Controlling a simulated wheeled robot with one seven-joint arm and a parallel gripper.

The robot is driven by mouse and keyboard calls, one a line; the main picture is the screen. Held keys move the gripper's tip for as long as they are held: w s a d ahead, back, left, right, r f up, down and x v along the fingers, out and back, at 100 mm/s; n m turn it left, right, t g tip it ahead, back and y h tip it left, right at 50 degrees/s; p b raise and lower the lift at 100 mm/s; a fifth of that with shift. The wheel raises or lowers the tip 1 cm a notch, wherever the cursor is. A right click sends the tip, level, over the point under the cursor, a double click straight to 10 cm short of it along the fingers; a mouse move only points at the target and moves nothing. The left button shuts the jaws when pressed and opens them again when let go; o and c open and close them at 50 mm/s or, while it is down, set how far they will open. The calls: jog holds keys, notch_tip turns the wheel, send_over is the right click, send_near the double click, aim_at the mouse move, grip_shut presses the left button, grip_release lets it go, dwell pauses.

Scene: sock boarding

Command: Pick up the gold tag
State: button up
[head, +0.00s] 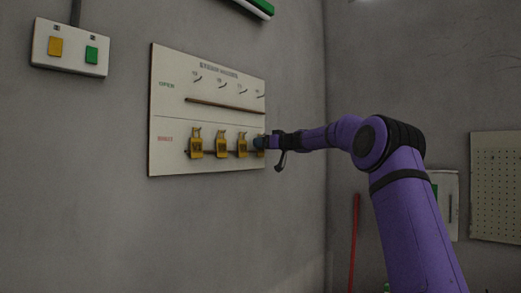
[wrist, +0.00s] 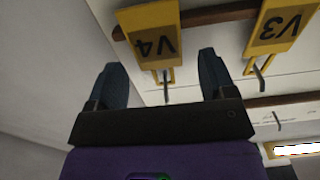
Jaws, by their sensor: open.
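Several gold tags hang in a row on the lower half of the white board; one (head: 221,144) is near the row's middle. In the wrist view, where the lettering appears upside down, the tag marked V4 (wrist: 150,30) hangs from a hook by its narrow loop. The tag marked V3 (wrist: 280,22) hangs to its right. My gripper (head: 261,143) is at the right end of the row and partly hides the last tag. In the wrist view my gripper (wrist: 163,72) is open, with V4's loop and hook between its fingers. Contact cannot be told.
The board (head: 166,70) is fixed to the grey wall, with empty hooks along its top row and a brown rail (head: 225,103) across its middle. A switch box (head: 70,65) is at upper left. A red pole (head: 354,240) and a perforated panel (head: 497,180) are at right.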

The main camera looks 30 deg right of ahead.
jog(key=shift+w+a, duration=0.25)
jog(key=shift+w, duration=0.4)
jog(key=shift+c, duration=0.2)
jog(key=c, duration=1)
jog(key=shift+r, duration=0.35)
jog(key=shift+s+d+r, duration=0.2)
jog(key=shift+s+r, duration=0.2)
jog(key=shift+s, duration=0.1)
